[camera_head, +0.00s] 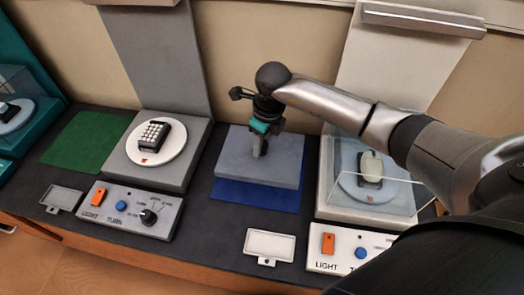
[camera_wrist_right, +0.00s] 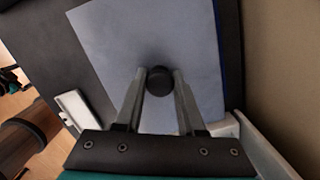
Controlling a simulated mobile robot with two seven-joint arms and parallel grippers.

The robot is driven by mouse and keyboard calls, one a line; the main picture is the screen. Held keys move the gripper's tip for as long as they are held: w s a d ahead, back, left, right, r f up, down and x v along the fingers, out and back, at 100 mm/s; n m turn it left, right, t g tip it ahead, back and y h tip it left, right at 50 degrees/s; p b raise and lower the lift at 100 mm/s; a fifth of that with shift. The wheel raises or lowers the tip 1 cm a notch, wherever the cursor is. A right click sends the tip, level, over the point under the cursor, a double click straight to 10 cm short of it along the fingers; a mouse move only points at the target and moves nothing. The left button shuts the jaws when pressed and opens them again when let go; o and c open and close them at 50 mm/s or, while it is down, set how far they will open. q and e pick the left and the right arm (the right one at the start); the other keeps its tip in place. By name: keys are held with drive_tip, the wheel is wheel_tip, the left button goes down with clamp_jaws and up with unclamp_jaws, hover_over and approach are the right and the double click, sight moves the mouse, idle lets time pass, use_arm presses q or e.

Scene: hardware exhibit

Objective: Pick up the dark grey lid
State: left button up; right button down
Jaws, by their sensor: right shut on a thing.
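The lid (camera_head: 232,158) is a flat grey-blue slab over a dark blue mat (camera_head: 250,193) in the middle of the table in the head view. It also fills much of the right wrist view (camera_wrist_right: 110,45), where a round black knob (camera_wrist_right: 160,80) stands out from its face. My right gripper (camera_head: 260,153) points down at the middle of the slab. Its two fingers are closed on the knob in the right wrist view (camera_wrist_right: 159,76). The head view hides the knob behind the fingers. I cannot tell whether the slab rests on the mat or is slightly raised. My left gripper is not in view.
A clear display case (camera_head: 350,208) with a mouse stands right, under my right arm. Control panels (camera_head: 130,208) and a small white plaque (camera_head: 270,245) line the front edge. A green mat (camera_head: 85,140) is bare.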

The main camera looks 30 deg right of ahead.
wheel_tip(320, 180, up, 15)
drive_tip(key=shift+p, duration=0.4)
drive_tip(key=shift+f, duration=0.15)
